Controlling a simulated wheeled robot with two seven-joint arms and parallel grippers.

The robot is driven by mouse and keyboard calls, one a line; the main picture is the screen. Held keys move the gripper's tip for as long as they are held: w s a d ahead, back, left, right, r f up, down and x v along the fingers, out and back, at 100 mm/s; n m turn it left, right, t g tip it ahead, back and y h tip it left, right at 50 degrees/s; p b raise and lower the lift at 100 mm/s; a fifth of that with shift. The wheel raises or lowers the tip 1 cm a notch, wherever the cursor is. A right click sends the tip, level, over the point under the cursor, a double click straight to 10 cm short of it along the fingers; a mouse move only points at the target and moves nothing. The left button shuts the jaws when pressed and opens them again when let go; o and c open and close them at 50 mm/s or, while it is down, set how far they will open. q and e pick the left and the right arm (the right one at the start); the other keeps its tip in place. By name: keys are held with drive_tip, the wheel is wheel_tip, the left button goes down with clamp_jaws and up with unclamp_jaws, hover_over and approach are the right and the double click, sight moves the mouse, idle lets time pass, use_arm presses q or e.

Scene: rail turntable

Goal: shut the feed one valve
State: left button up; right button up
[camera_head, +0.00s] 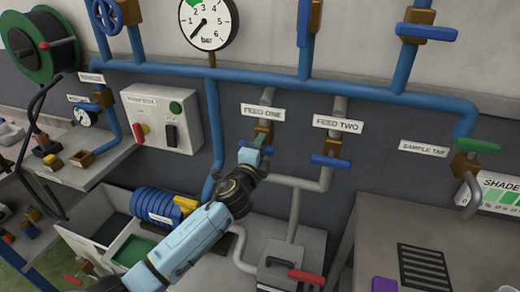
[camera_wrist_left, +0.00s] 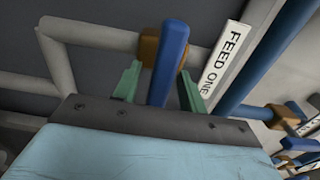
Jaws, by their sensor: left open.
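The feed one valve has a brass body (camera_head: 264,130) below the "FEED ONE" label (camera_head: 263,111) on a grey vertical pipe. In the left wrist view its blue handle (camera_wrist_left: 169,65) lies between the two green fingers, with a gap on each side. There the handle appears to lie across the grey pipe (camera_wrist_left: 105,36). My left gripper (camera_head: 257,143) is open around the handle and hides most of it in the head view. The valve's brass body also shows in the left wrist view (camera_wrist_left: 148,46). My right gripper is not in view.
The feed two valve's blue handle (camera_head: 330,161) is close by on the right, crosswise to its pipe. A grey switch box (camera_head: 155,103) is on the left, and a pressure gauge (camera_head: 209,22) is above. A green-handled sample tap (camera_head: 477,146) is at far right.

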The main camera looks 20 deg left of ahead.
use_arm(q)
drive_tip(key=s, duration=1.3)
drive_tip(key=shift+s+a, duration=0.2)
drive_tip(key=s+a+f+n+g+b, duration=0.1)
drive_tip(key=s+a+f+n+g, duration=0.15)
drive_tip(key=f, duration=0.95)
drive_tip(key=s+a+f+n+g+b, duration=0.1)
drive_tip(key=s+f+n+g, duration=0.2)
drive_tip(key=f, duration=1)
drive_tip(key=s+a+f+n+g+b, duration=0.1)
drive_tip(key=s+a+f+g, duration=0.2)
drive_tip(key=f, duration=0.9)
drive_tip(key=s+f+n+g+b, duration=0.2)
drive_tip(key=s+f+n+g, duration=0.3)
drive_tip(key=s+f, duration=1.35)
drive_tip(key=s+f+n+g, duration=0.1)
drive_tip(key=s+f+n, duration=0.1)
drive_tip(key=s, duration=0.7)
drive_tip(key=s+f+n+g+b, duration=0.1)
drive_tip(key=s+f+n+g, duration=0.1)
drive_tip(key=s, duration=0.8)
drive_tip(key=shift+s+a+f+n+y, duration=0.2)
drive_tip(key=shift+a+f+n+y, duration=0.1)
drive_tip(key=shift+a+f+n, duration=0.1)
